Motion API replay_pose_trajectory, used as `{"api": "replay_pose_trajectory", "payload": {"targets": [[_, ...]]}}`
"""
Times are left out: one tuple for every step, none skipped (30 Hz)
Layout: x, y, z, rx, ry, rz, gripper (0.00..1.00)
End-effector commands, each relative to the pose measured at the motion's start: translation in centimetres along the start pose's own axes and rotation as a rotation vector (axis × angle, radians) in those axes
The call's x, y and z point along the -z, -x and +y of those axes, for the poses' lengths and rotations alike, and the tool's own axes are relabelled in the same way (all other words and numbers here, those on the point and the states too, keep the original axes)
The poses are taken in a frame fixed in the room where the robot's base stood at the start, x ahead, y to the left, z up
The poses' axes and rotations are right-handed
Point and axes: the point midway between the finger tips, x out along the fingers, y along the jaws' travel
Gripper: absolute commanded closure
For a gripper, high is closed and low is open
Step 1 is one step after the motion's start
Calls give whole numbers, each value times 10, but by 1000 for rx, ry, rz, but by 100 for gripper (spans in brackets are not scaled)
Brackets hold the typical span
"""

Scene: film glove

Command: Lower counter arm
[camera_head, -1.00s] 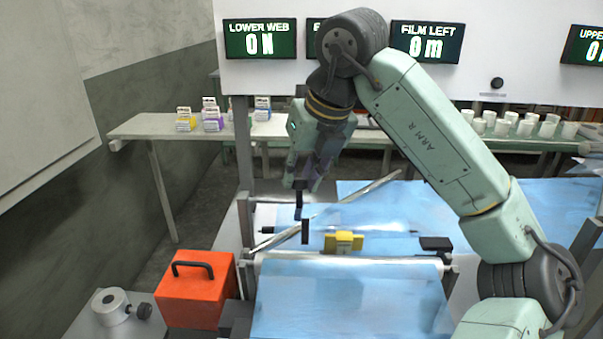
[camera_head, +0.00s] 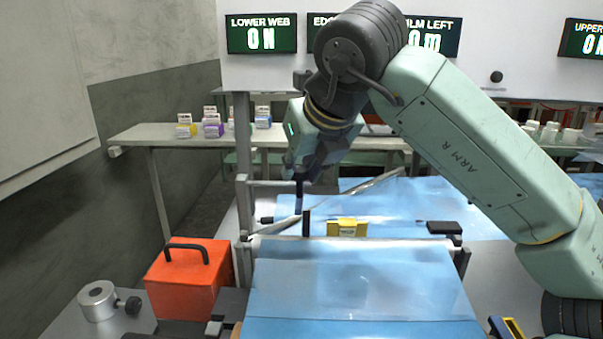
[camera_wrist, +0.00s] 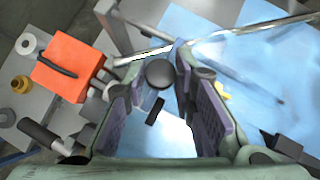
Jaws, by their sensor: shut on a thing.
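A dark round knob (camera_wrist: 160,73), which seems to belong to the counter arm, sits between my fingers in the wrist view. My gripper (camera_wrist: 166,68) is shut on it. In the head view my gripper (camera_head: 301,172) points down over the left end of the machine. A slim black piece (camera_head: 298,197) hangs at its fingertips. Below it stands a short black block (camera_head: 306,223). A shiny rod (camera_head: 350,192) slants up to the right just behind; whether it is joined to the held piece I cannot tell. My fingers hide most of the grip.
Blue film (camera_head: 350,290) runs over the roller (camera_head: 340,250) in front. A yellow block (camera_head: 347,228) and a black block (camera_head: 444,228) stand behind the roller. An orange box (camera_head: 187,282) with a handle is at left. Lit displays (camera_head: 262,35) hang above.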

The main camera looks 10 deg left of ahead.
Motion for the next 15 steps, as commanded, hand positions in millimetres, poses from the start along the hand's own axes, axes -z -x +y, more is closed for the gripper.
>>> {"api": "replay_pose_trajectory", "payload": {"targets": [[-1,1,-1,3,-1,-1,100],[-1,1,-1,3,-1,-1,100],[-1,1,-1,3,-1,-1,100],[-1,1,-1,3,-1,-1,100],[-1,1,-1,3,-1,-1,100],[-1,1,-1,3,-1,-1,75],[-1,1,-1,3,-1,-1,73],[-1,1,-1,3,-1,-1,71],[-1,1,-1,3,-1,-1,69],[-1,1,-1,2,-1,-1,67],[-1,1,-1,2,-1,0,65],[-1,1,-1,2,-1,0,62],[-1,1,-1,2,-1,0,60],[-1,0,-1,1,0,0,58],[-1,0,-1,1,0,1,56]]}}
